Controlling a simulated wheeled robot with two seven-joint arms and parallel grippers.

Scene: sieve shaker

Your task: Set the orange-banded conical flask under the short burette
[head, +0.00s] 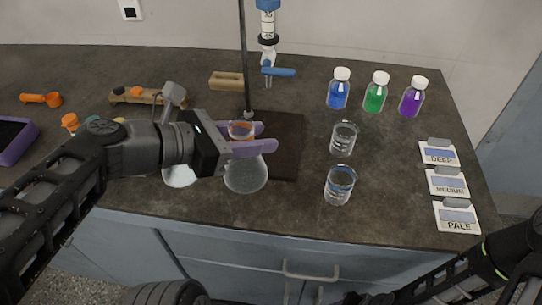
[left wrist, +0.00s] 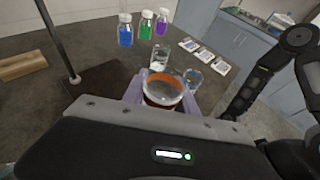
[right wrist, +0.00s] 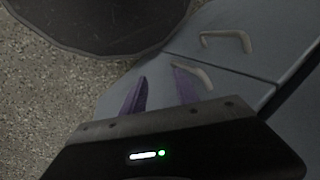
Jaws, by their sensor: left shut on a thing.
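My left gripper (head: 268,138) is shut on the neck of the orange-banded conical flask (head: 246,174), holding it upright. The flask's orange rim also shows in the left wrist view (left wrist: 162,90). The flask is at the front left of the dark stand base (head: 285,150); I cannot tell whether it touches the counter. The burette (head: 267,22), with a blue top and blue tap, hangs behind it beside the stand rod (head: 243,55); its upper end is out of frame. My right gripper (right wrist: 160,88) is open and empty, low in front of the cabinet.
A second clear flask (head: 180,175) stands left, partly behind my arm. Two glass beakers (head: 343,138) (head: 339,186) stand right of the base. Blue, green and purple bottles (head: 376,92) and labelled cards (head: 447,183) are farther right. A wooden block (head: 226,81) lies behind.

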